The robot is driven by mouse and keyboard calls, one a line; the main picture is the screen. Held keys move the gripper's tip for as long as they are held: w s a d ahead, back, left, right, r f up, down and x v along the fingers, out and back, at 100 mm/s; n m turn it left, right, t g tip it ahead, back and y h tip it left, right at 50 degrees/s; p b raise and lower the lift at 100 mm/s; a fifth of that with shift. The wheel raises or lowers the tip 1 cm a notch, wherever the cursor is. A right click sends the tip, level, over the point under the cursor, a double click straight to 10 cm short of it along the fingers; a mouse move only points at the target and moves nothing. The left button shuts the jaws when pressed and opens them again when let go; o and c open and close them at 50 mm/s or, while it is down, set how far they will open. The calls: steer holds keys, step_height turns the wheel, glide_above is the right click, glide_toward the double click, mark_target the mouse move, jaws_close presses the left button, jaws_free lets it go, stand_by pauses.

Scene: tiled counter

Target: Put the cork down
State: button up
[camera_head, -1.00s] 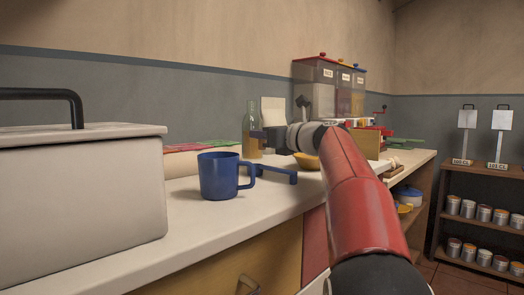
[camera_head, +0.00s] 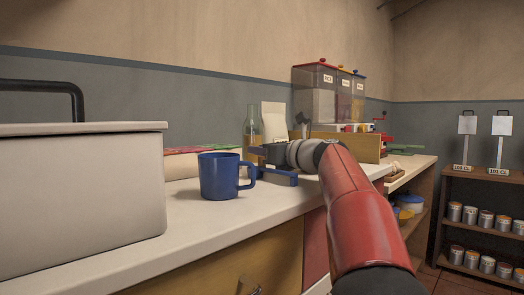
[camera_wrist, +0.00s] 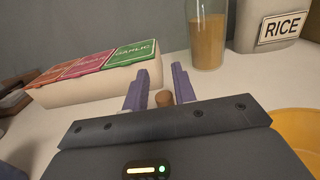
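My gripper (camera_head: 258,163) has two blue fingers held apart, one above the other in the head view, behind the blue mug and near the bottle. In the wrist view the open fingers (camera_wrist: 159,80) point toward the wall side of the counter. The small brown cork (camera_wrist: 163,97) shows between them, nearer the right finger, with its lower part hidden by my gripper's body. A gap shows on its left side, so the fingers do not look closed on it.
A blue mug (camera_head: 219,177) stands in front of my gripper. A bottle (camera_wrist: 207,40), a rice container (camera_wrist: 277,25) and a long box with coloured labels (camera_wrist: 90,78) stand beyond it. A yellow bowl (camera_wrist: 298,130) is close at right. A large lidded box (camera_head: 80,195) fills the left.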

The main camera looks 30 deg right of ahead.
steer(key=shift+o, duration=1)
steer(key=shift+d+f, duration=0.1)
steer(key=shift+f, duration=0.05)
steer(key=shift+r, duration=0.2)
steer(key=shift+r+p, duration=0.5)
steer(key=shift+r, duration=0.1)
steer(key=v, duration=1.1)
steer(key=shift+b, duration=0.3)
steer(key=shift+s+d, duration=0.1)
steer(key=shift+s, duration=0.4)
steer(key=shift+f, duration=0.1)
